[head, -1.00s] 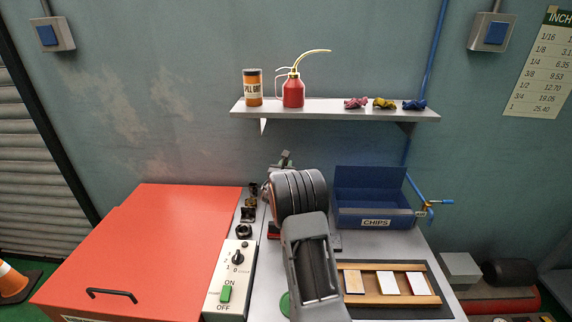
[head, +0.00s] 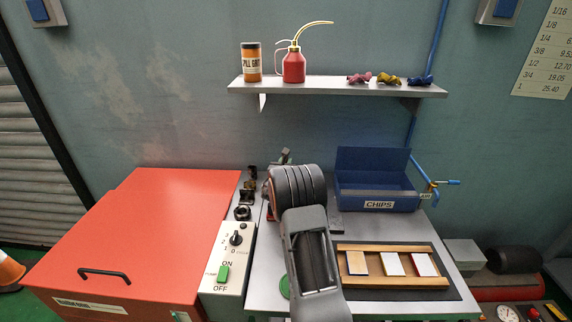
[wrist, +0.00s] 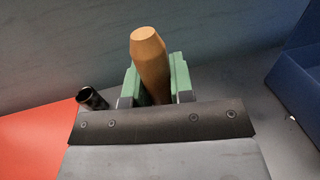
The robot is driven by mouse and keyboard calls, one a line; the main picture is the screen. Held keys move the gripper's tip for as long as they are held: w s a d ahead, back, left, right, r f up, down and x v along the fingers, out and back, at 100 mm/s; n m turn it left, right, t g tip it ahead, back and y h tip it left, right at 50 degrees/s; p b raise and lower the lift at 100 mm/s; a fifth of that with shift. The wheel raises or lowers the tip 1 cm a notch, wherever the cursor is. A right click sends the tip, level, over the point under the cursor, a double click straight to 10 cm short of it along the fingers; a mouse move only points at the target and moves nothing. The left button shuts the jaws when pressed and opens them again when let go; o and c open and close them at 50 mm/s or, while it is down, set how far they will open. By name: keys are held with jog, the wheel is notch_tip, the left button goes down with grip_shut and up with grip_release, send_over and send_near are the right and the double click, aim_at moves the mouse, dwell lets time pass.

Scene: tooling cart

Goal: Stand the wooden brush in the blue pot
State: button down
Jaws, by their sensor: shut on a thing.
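A tan wooden handle, which I take to be the wooden brush (wrist: 151,62), stands up between the green jaws of my gripper (wrist: 155,80) in the wrist view. The jaws are shut on it. Its upper end is blunt and tapered; the lower part and any bristles are hidden behind the dark plate of my wrist. In the head view my own arm covers most of the gripper and the brush. I see no blue pot in either view.
A blue CHIPS bin (head: 376,192) stands at the cart's back right, and its side also shows in the wrist view (wrist: 300,75). A wooden rack (head: 393,281) lies in front of it. A red cover (head: 150,235) and a switch box (head: 228,262) are left. A shelf (head: 335,87) hangs above.

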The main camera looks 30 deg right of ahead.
jog(key=shift+f, duration=0.15)
jog(key=c, duration=0.9)
grip_release()
jog(key=shift+s+a, duration=0.1)
jog(key=b+v, duration=0.2)
jog(key=v, duration=1.1)
jog(key=shift+s+a+b, duration=0.25)
jog(key=shift+b, duration=0.15)
